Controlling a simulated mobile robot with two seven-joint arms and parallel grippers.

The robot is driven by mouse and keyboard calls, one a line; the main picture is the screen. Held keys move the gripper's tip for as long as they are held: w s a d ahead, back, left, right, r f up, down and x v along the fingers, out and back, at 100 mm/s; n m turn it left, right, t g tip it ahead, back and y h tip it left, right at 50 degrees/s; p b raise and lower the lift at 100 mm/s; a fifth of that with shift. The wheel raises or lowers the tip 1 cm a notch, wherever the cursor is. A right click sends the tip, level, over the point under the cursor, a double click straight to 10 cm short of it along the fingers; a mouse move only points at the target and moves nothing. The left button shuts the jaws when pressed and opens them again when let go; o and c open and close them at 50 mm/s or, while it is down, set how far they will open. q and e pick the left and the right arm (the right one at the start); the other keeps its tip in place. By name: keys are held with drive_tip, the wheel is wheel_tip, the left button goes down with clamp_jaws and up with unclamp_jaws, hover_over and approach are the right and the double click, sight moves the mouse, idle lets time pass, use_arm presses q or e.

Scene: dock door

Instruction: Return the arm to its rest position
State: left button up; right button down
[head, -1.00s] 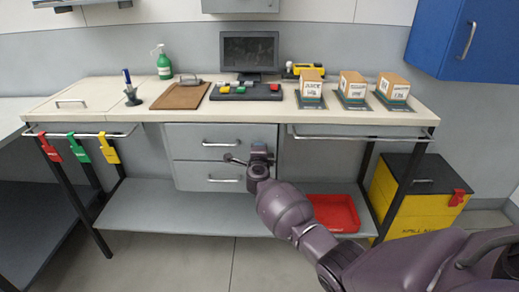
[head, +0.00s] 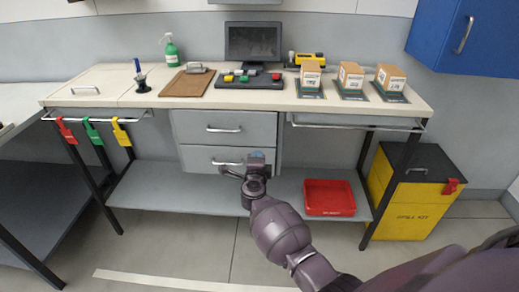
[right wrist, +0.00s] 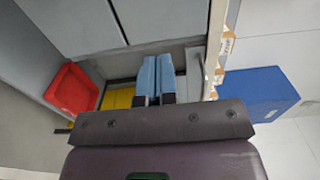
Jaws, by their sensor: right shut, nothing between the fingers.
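My right arm (head: 280,230) reaches up from the lower right in the head view. Its gripper (head: 256,158) is in front of the lower drawer (head: 205,160) of the workbench. In the right wrist view the two blue fingers of the right gripper (right wrist: 155,80) lie side by side, shut with nothing between them. Both drawers look closed. Whether the gripper touches the drawer front cannot be told. My left gripper is not in view.
The bench top (head: 150,100) holds a clipboard, a monitor (head: 252,42) and several boxes. A red tray (head: 330,197) sits on the lower shelf. A yellow spill kit bin (head: 405,205) stands right, below a blue cabinet (head: 465,35). Floor in front is open.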

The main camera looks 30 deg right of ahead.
drive_tip(key=w+a+r+n+t+y, duration=0.1)
drive_tip(key=a+r+n+t+y, duration=0.5)
drive_tip(key=r+n, duration=0.25)
drive_tip(key=s+a+f+n+g+y, duration=0.1)
drive_tip(key=s+a+f+n+y, duration=0.1)
drive_tip(key=s+a+n+y, duration=0.5)
drive_tip(key=s+d+f+n+g+h, duration=0.1)
drive_tip(key=s+f+n+g, duration=0.2)
drive_tip(key=s+f, duration=0.3)
drive_tip(key=s+d+f+n+g+h, duration=0.1)
drive_tip(key=s+f, duration=0.5)
drive_tip(key=s, duration=1)
drive_tip(key=s+d+f+n+g+h, duration=0.1)
drive_tip(key=s+d+f+n+g, duration=0.2)
drive_tip(key=s, duration=0.8)
wheel_tip(320, 180, down, 3)
drive_tip(key=n+g, duration=0.2)
drive_tip(key=n, duration=0.1)
drive_tip(key=shift+d+f, duration=0.15)
drive_tip(key=shift+s+n, duration=0.1)
drive_tip(key=shift+n, duration=0.15)
